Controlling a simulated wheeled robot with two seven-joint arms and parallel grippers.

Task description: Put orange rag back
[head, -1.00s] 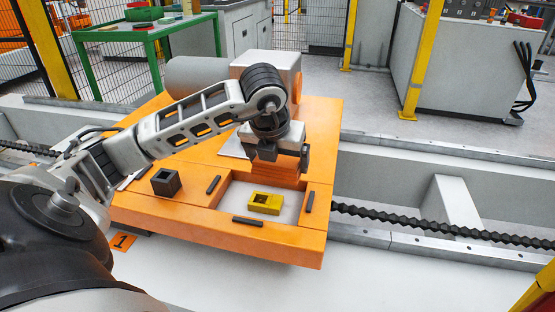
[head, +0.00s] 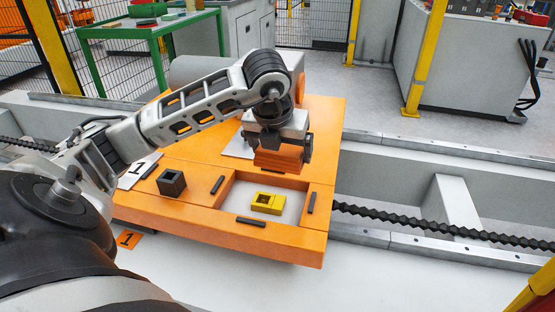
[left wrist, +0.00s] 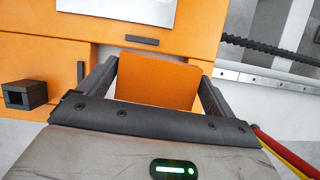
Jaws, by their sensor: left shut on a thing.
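The orange rag (head: 279,160) looks like a folded, block-shaped orange piece. My left gripper (head: 280,153) is shut on it and holds it over the far part of the orange platform, behind the recess. In the left wrist view the rag (left wrist: 158,82) sits between the two dark fingers of the left gripper (left wrist: 158,88). The orange platform (head: 190,208) has a pale-floored recess near its front. I cannot tell how high the rag is above the platform. My right gripper is not in view.
A yellow block (head: 268,203) lies in the recess, with short dark bars on the rim around it. A dark hollow cube (head: 171,182) stands left of the recess. A black chain (head: 440,226) runs to the right. A green table (head: 150,35) stands behind.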

